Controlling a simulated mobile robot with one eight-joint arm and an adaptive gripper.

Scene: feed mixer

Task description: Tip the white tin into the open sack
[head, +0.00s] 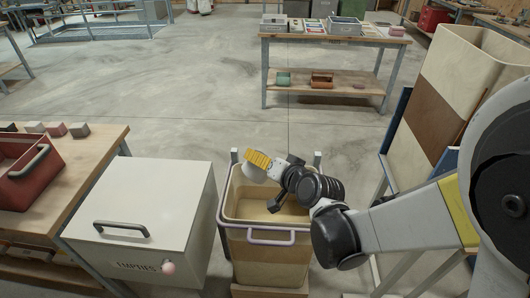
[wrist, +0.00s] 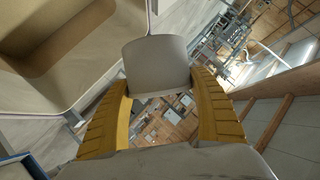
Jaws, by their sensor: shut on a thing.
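My gripper (head: 257,160), with yellow fingers, is shut on the white tin (head: 252,173). In the wrist view the pale tin (wrist: 156,64) sits between the two yellow fingers (wrist: 160,110). The tin is held above the far left part of an open beige, sack-like container (head: 262,240), whose tan inside shows. This container also fills the upper left of the wrist view (wrist: 75,95). The tin's mouth and contents are hidden, and its exact tilt is hard to tell. No falling stream is seen.
A white box marked EMPTIES (head: 160,195) stands just left of the container. A wooden bench (head: 95,160) with a red handled bin (head: 28,170) is further left. A tall beige and brown container (head: 455,90) stands right. A shelved table (head: 330,36) stands behind, across open floor.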

